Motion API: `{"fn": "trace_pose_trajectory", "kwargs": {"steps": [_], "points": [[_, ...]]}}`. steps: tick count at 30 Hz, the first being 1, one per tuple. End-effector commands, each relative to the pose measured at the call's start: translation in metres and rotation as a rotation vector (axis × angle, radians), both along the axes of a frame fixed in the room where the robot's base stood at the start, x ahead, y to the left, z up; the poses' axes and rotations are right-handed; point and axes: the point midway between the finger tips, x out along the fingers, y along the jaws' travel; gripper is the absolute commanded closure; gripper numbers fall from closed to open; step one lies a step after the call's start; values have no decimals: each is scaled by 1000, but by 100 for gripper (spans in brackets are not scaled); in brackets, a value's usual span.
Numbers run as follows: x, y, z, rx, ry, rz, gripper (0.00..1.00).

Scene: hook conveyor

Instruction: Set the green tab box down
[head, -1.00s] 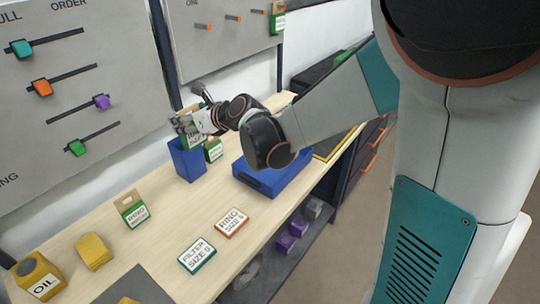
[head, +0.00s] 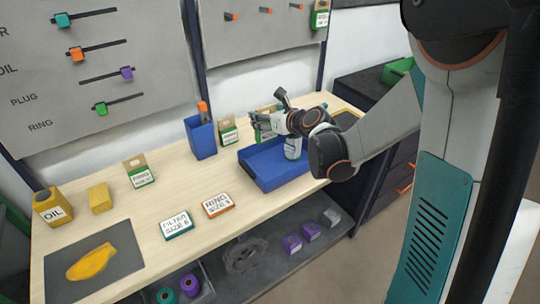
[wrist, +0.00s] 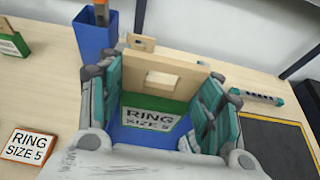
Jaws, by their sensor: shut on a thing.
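The green tab box (wrist: 155,95) is a tan carton with a handle cut-out and a green-edged label reading "RING SIZE 5". In the wrist view it stands between the two teal finger pads of my gripper (wrist: 160,115), which is shut on it. In the head view my gripper (head: 262,124) holds the box over the back of the blue tray (head: 270,182); the fingers partly hide it. The tray's blue floor (wrist: 150,140) shows below the box in the wrist view. I cannot tell whether the box touches the tray.
A blue bin (head: 201,140) with an orange-handled tool and a green-labelled carton (head: 228,133) stand to the left. Ring card (head: 217,205) and filter card (head: 176,225) lie in front. A dark mat (wrist: 278,145) lies right.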

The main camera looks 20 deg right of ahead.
Motion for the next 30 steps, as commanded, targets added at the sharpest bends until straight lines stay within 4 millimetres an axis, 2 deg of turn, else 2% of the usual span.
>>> {"fn": "trace_pose_trajectory", "kwargs": {"steps": [1, 3, 9, 12, 19, 26, 30], "points": [[0, 0, -17, 0, 0, 0, 65], [0, 0, -35, 0, 0, 0, 65], [0, 0, -77, 0, 0, 0, 65], [0, 0, -88, 0, 0, 0, 65], [0, 0, -101, 0, 0, 0, 65], [0, 0, -134, 0, 0, 0, 65], [0, 0, -137, 0, 0, 0, 65]]}}
